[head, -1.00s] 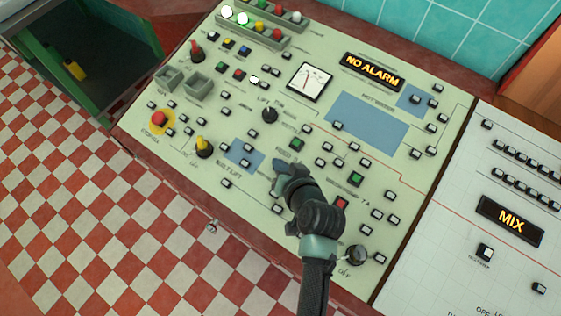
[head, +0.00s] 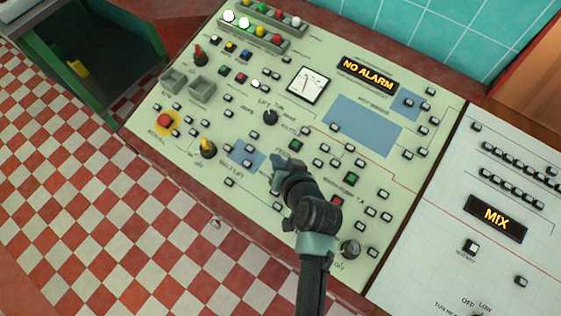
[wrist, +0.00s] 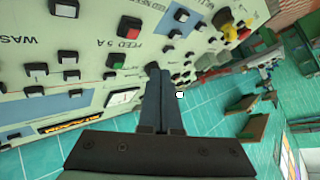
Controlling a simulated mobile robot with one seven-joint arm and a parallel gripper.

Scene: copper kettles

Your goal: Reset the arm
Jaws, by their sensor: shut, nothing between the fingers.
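My gripper (head: 276,160) is over the middle of a pale green control panel (head: 232,200) in the head view, with my arm reaching up from the bottom edge. In the wrist view my gripper (wrist: 158,70) shows its two dark fingers side by side, shut with nothing between them. Buttons and dials of the panel lie beyond the fingertips. I cannot tell how far the fingertips are from the panel surface.
A lit NO ALARM display (head: 368,73) sits at the panel's top. A second white panel (head: 440,250) with a MIX display (head: 496,218) is at right. Red and white checkered floor (head: 90,220) is open at left. A yellow knob (head: 207,149) stands out near the gripper.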

